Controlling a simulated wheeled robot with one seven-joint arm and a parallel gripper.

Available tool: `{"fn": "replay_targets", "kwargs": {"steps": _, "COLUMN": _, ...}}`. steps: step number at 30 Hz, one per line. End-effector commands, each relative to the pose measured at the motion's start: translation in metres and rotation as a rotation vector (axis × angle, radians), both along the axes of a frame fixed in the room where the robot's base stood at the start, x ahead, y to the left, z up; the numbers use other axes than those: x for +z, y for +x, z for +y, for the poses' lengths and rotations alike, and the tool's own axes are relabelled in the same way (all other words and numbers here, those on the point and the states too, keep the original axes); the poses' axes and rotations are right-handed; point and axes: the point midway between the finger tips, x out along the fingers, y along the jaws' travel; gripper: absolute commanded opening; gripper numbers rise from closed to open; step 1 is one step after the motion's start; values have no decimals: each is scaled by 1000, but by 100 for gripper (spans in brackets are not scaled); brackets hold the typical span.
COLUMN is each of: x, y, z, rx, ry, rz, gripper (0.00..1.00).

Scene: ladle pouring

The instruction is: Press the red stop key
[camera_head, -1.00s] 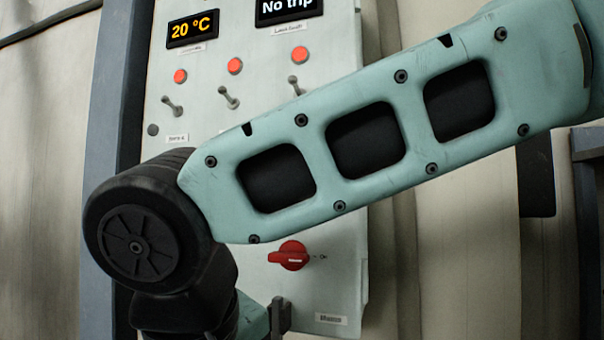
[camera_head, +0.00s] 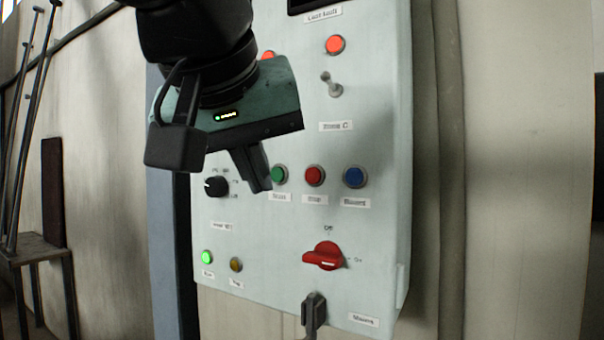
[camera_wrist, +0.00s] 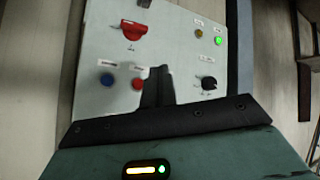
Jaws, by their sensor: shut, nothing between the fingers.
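The red stop key (camera_head: 314,176) is a round button on the pale control panel (camera_head: 300,225), between a green button (camera_head: 278,175) and a blue button (camera_head: 354,177). A "Stop" label sits under it. My gripper (camera_head: 261,189) is shut and empty, in front of the panel, with its fingertips left of the red key, beside the green button. In the wrist view the panel appears upside down. There the red key (camera_wrist: 137,84) shows just left of my shut fingers (camera_wrist: 158,71), and the fingers hide the green button. I cannot tell the gap to the panel.
A red rotary switch (camera_head: 324,256) sits below the buttons, and a black knob (camera_head: 216,187) to their left. A lit green lamp (camera_head: 207,257) and an amber lamp (camera_head: 236,264) are lower left. A toggle (camera_head: 331,85) is above. A dark fitting (camera_head: 314,313) juts out at the panel's lower edge.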

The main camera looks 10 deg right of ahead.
Motion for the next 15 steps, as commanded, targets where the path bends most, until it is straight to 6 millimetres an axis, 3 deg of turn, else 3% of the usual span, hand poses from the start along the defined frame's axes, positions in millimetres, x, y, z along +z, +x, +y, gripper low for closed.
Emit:
{"fn": "replay_targets", "kwargs": {"steps": 8, "x": -1, "y": 8, "z": -7, "rx": 0, "ry": 0, "rz": 1, "gripper": 0}}
{"fn": "replay_targets", "kwargs": {"steps": 15, "x": 0, "y": 33, "z": -26, "rx": -1, "ry": 1, "rz": 1, "gripper": 0}}
